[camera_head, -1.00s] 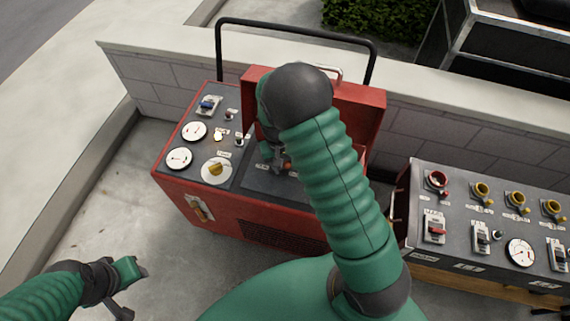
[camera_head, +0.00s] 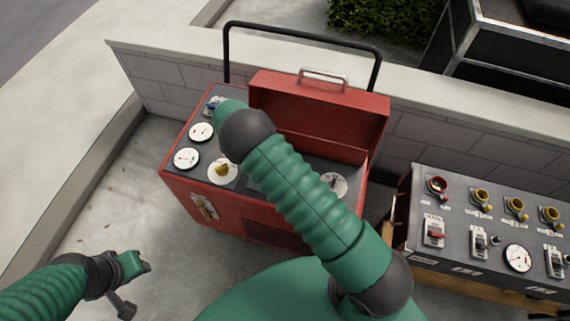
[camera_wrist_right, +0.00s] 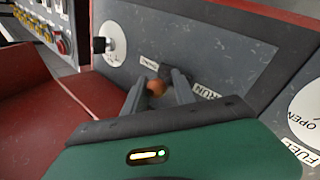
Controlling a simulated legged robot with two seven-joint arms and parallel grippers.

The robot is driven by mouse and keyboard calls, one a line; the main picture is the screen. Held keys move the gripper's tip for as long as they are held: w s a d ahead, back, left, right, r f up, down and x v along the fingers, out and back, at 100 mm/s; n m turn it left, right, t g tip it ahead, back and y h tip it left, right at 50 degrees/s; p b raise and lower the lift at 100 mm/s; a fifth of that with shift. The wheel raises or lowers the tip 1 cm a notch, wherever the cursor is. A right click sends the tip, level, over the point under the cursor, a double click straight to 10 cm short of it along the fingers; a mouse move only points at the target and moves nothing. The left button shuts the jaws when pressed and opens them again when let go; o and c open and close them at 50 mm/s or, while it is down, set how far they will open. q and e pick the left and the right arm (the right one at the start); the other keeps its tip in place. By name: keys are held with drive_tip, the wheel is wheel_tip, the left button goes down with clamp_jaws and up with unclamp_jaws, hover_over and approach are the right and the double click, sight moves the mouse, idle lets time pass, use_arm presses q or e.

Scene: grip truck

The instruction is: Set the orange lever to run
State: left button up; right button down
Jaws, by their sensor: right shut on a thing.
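In the right wrist view the orange lever knob (camera_wrist_right: 156,87) sits between the two grey fingers of my right gripper (camera_wrist_right: 158,90), which is shut on it. A "RUN" label (camera_wrist_right: 205,90) lies just right of the fingers, and a smaller label (camera_wrist_right: 149,62), too blurred to read, lies to their upper left. In the head view my right arm hides the lever and the right gripper. The lever belongs to the red machine (camera_head: 240,218). My left gripper (camera_head: 140,266) is low at the left, away from the machine; its jaw opening is unclear.
The machine's red lid (camera_head: 310,115) stands open at the back, under a black bar handle (camera_head: 300,33). White gauges (camera_head: 201,132) and a yellow-knobbed dial (camera_head: 222,171) line its left side. A second control panel (camera_head: 465,225) stands at the right. The pavement (camera_head: 110,200) at left is clear.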

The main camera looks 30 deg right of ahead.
drive_tip(key=shift+s+f, duration=0.1)
drive_tip(key=shift+s, duration=0.05)
drive_tip(key=c, duration=0.9)
unclamp_jaws()
drive_tip(key=shift+d, duration=0.1)
drive_tip(key=shift+c, duration=0.2)
drive_tip(key=shift+r, duration=0.25)
drive_tip(key=r, duration=0.3)
drive_tip(key=shift+w, duration=0.2)
drive_tip(key=s+a, duration=0.4)
drive_tip(key=s, duration=0.3)
drive_tip(key=s+a+r, duration=0.1)
drive_tip(key=s+a, duration=0.3)
drive_tip(key=s, duration=0.3)
drive_tip(key=shift+r, duration=0.3)
